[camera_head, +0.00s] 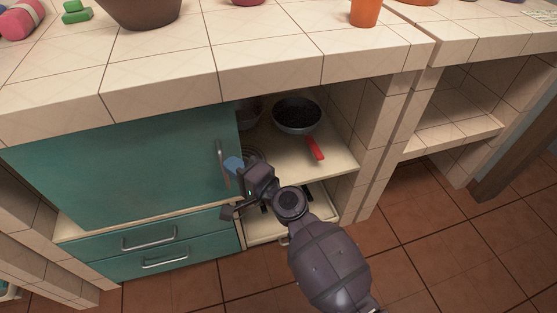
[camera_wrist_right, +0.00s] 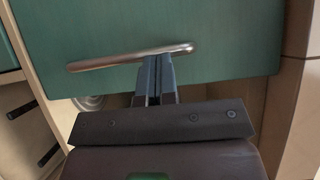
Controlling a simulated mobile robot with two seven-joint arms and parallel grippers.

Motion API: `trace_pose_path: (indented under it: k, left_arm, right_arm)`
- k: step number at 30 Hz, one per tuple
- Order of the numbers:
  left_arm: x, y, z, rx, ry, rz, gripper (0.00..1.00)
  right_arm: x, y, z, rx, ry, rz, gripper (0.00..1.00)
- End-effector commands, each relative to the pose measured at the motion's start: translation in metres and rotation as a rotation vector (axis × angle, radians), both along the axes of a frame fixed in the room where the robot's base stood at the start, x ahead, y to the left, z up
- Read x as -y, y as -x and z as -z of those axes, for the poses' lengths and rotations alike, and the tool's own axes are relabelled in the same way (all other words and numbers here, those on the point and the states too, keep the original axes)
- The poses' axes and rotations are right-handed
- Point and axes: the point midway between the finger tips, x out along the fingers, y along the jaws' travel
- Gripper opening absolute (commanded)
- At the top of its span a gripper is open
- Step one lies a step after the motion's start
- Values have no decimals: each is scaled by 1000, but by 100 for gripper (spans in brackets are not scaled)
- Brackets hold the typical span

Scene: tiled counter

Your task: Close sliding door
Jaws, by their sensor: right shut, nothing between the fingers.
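The teal sliding door (camera_head: 120,165) covers the left part of the cabinet under the counter; the right part is open. Its metal handle (camera_head: 221,165) stands upright near the door's right edge. In the right wrist view the door (camera_wrist_right: 230,30) fills the top and the handle (camera_wrist_right: 120,60) runs across it. My right gripper (camera_head: 232,164) is shut and empty, just right of the handle. In the wrist view its blue fingertips (camera_wrist_right: 157,58) meet the handle's lower edge near one end; I cannot tell if they touch it. My left gripper is not in view.
A pan (camera_head: 297,116) with a red handle sits on the open shelf (camera_head: 335,160). Two teal drawers (camera_head: 150,243) are below the door. The tiled countertop (camera_head: 270,50) overhangs above. A tiled post (camera_head: 375,130) bounds the opening on the right.

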Motion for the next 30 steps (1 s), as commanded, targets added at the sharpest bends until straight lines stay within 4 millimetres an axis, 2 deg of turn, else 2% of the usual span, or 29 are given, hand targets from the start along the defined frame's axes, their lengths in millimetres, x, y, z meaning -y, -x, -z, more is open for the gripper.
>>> trace_pose_path:
  k: [1,6,12,18,30]
  left_arm:
    - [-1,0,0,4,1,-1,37]
    - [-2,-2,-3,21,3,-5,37]
    - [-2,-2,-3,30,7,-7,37]
    - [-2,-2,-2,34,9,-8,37]
    - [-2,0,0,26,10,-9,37]
  right_arm:
    - [-17,5,2,-5,-4,-3,0]
    - [-57,17,1,-3,-2,-1,0]
    - [-85,27,1,-2,0,0,0]
    - [-96,31,1,0,2,2,0]
    - [-99,32,0,0,1,-1,0]
